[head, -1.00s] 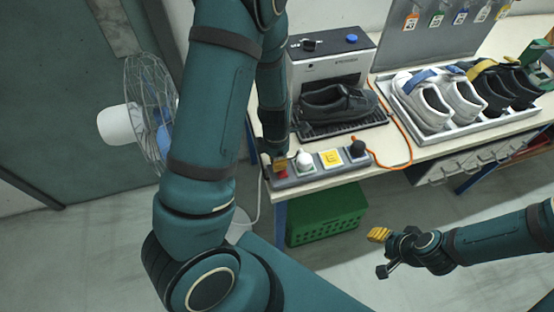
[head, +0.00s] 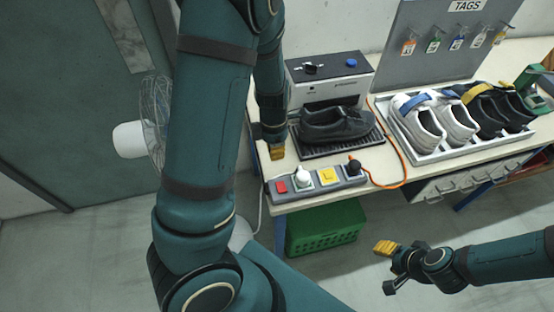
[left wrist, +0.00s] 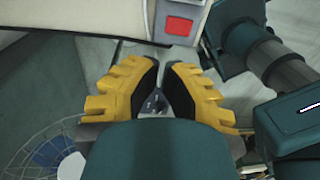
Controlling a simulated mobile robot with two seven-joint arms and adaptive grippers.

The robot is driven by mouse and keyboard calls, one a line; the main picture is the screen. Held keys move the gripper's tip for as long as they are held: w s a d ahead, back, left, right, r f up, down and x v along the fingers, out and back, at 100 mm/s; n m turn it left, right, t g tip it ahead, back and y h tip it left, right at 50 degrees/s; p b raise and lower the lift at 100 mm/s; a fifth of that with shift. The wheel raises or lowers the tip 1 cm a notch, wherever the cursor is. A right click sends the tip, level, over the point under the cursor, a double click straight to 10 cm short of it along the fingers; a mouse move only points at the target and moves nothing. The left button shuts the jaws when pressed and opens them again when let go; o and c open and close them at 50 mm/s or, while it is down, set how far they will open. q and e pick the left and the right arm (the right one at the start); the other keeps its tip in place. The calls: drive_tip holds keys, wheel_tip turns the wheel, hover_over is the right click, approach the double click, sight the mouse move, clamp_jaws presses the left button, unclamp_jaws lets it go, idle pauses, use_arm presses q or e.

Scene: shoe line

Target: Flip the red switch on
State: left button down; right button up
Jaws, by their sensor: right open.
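The red switch (head: 281,187) is at the left end of the grey power strip (head: 312,192) on the front edge of the bench. It also shows at the top of the left wrist view (left wrist: 180,26). Whether it is on or off I cannot tell. My left gripper (head: 277,153) is above and behind the switch, apart from it. In the left wrist view its yellow fingertips (left wrist: 162,64) are close together with only a thin gap and nothing between them. My right gripper (head: 388,267) is open and empty, in front of the bench at lower right.
A white plug (head: 302,176) and a black plug (head: 353,168) with an orange cable (head: 404,165) are in the strip. Behind stands a grey machine (head: 327,80) with a dark shoe (head: 335,124). A shoe tray (head: 460,151) is to the right, a fan (head: 152,125) to the left, a green crate (head: 325,229) below.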

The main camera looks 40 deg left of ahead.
use_arm(q)
wheel_tip(320, 180, up, 3)
drive_tip(key=shift+w+a+f, duration=0.1)
drive_tip(key=shift+w+f, duration=0.05)
drive_tip(key=shift+f, duration=0.05)
idle(0.5)
